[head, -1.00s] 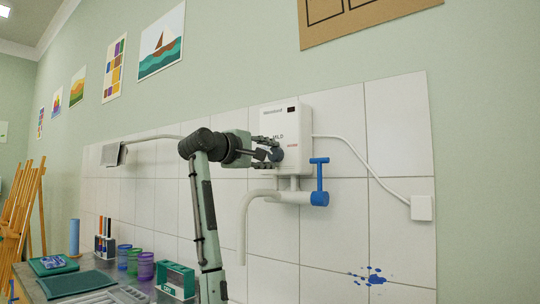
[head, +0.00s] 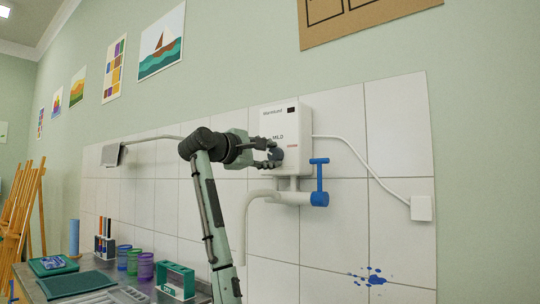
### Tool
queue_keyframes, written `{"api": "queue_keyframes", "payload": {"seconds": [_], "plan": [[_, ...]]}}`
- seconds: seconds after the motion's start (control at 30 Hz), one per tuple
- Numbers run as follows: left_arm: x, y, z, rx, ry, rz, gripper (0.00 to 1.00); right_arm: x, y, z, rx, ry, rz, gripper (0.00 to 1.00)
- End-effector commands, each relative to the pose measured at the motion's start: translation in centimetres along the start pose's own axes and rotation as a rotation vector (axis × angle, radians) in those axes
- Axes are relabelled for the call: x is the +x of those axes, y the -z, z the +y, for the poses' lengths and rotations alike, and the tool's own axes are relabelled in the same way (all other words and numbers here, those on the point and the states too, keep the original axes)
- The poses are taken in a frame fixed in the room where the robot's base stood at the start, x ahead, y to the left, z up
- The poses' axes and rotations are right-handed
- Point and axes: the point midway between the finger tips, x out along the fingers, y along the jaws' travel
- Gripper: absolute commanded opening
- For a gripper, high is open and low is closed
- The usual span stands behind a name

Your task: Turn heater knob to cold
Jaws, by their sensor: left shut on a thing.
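The white heater (head: 299,128) is mounted on the tiled wall, with the word MILD readable on its front and a small dark display near its top. A dark grey-blue knob (head: 277,155) sits low on the heater's front, partly hidden by my fingers. My left gripper (head: 271,153) reaches in from the left and is shut on the knob. The knob's pointer and the cold mark cannot be made out. My right gripper is not in view.
A white spout pipe (head: 247,215) and a blue tap handle (head: 319,180) sit just under the heater. A cable runs right to a white wall box (head: 421,208). Cups, a green rack (head: 176,280) and trays stand on the counter at lower left.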

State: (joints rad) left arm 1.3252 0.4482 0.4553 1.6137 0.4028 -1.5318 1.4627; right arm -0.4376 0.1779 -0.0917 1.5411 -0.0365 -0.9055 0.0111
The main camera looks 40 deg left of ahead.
Motion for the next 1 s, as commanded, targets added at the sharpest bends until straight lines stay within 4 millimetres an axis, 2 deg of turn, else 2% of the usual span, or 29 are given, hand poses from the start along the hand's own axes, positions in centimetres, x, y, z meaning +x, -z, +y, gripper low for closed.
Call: {"api": "queue_keyframes", "payload": {"seconds": [0.03, 0.07, 0.2, 0.5, 0.63, 0.77, 1.0], "plan": [[0.0, 0.0, -0.1, -0.002, 0.002, 0.000, 0.07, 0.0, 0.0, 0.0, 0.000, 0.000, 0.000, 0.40], [0.0, 0.0, -0.1, -0.002, 0.002, 0.000, 0.38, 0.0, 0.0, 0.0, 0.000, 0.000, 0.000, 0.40], [0.0, 0.0, -0.1, -0.001, 0.001, 0.000, 0.55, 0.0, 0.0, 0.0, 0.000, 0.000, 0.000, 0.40], [-0.1, 0.0, 0.0, 0.000, 0.000, 0.000, 0.56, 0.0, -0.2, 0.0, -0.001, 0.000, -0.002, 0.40], [-1.1, 0.1, 0.1, 0.000, -0.002, 0.001, 0.56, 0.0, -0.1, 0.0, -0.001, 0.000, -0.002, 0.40], [-3.4, 0.1, 0.1, 0.001, -0.003, 0.002, 0.56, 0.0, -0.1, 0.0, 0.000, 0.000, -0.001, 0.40], [-8.5, 0.1, 0.1, 0.001, -0.003, 0.002, 0.56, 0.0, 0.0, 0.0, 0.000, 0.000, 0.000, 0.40]]}}
